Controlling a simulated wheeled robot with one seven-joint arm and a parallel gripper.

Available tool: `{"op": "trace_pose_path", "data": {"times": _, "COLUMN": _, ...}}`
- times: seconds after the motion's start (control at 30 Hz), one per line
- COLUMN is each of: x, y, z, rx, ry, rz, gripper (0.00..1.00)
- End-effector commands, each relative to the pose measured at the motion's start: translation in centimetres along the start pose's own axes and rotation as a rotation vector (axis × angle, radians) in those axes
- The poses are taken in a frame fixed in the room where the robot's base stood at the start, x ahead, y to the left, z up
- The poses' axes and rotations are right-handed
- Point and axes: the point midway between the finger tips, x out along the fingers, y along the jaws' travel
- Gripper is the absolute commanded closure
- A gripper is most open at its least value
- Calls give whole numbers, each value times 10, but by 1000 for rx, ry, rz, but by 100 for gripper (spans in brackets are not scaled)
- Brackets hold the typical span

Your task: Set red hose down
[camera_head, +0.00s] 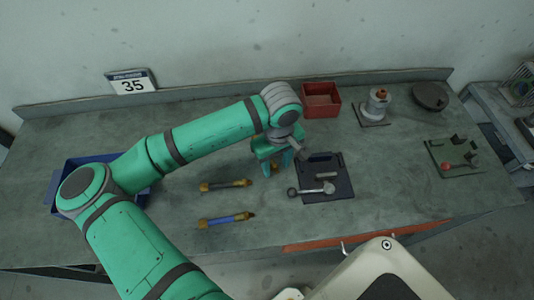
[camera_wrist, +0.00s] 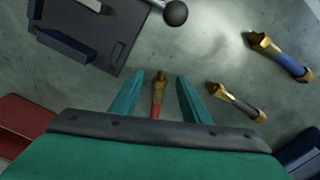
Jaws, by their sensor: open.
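The red hose (camera_wrist: 156,112) has a brass end fitting and lies between my two green fingers in the wrist view; its rear part is hidden by my gripper. My gripper (camera_wrist: 172,77) is open, with a finger on each side of the hose and gaps showing beside it. In the head view my gripper (camera_head: 274,166) points down low over the bench, left of the dark tray, and hides nearly all of the red hose. A dark hose (camera_head: 226,185) and a blue hose (camera_head: 227,219) lie on the bench to the left, apart from my gripper.
The dark tray (camera_head: 340,188) holds a ball-ended lever (camera_head: 312,190) close on the right. A red bin (camera_head: 321,100) stands behind it. A blue bin (camera_head: 85,160) is at the left, partly behind my arm. A valve part (camera_head: 377,104) stands farther right. The front bench is clear.

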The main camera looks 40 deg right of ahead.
Motion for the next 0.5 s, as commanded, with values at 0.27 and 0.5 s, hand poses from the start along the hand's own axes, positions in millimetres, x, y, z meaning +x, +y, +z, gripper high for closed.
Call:
{"op": "trace_pose_path", "data": {"times": 0.27, "x": 5, "y": -1, "z": -1, "rx": -2, "ry": 0, "rz": 1, "gripper": 58}}
{"op": "trace_pose_path", "data": {"times": 0.5, "x": 5, "y": 1, "z": 0, "rx": 1, "ry": 0, "rz": 1, "gripper": 100}}
